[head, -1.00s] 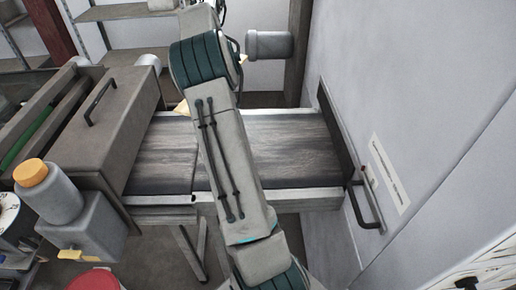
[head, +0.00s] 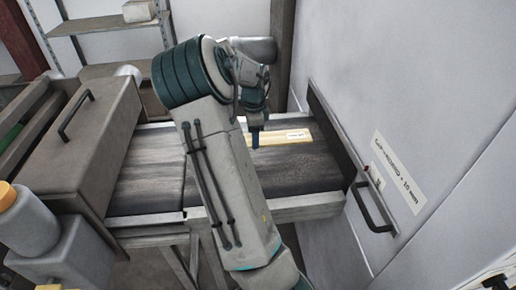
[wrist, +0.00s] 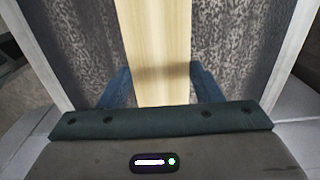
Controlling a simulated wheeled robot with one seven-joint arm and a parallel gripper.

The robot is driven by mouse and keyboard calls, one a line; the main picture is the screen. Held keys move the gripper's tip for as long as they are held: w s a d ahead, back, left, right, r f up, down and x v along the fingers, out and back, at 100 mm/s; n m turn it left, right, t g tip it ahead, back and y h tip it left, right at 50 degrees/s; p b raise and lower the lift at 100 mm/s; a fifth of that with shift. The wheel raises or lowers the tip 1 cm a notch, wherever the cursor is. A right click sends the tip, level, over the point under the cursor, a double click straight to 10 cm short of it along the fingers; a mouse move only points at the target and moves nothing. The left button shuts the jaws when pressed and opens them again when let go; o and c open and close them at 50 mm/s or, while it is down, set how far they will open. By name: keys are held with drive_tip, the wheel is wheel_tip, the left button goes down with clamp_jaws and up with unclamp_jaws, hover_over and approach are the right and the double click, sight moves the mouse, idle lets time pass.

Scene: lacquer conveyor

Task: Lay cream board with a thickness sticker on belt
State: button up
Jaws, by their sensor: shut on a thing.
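The cream board (head: 283,138) is a narrow pale strip with a small white sticker (head: 297,135) near its right end in the head view. The sticker's print is too small to read. My gripper (head: 255,138) is shut on the board near its left end. In the wrist view the board (wrist: 156,45) runs up between the blue fingers of my gripper (wrist: 152,90). The dark, streaked belt (head: 295,170) lies below the board. I cannot tell whether the board touches the belt or is just above it.
A grey hood with a handle (head: 88,150) covers the belt's left end. A dark frame (head: 335,140) and a handle (head: 372,208) stand at the right wall. Shelves (head: 105,28) are behind. A grey container with an orange cap (head: 30,220) is at lower left.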

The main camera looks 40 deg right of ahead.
drive_tip(key=shift+d+f, duration=0.1)
drive_tip(key=shift+f, duration=2.85)
drive_tip(key=shift+f, duration=0.15)
drive_tip(key=o, duration=1.1)
drive_tip(key=shift+c, duration=0.2)
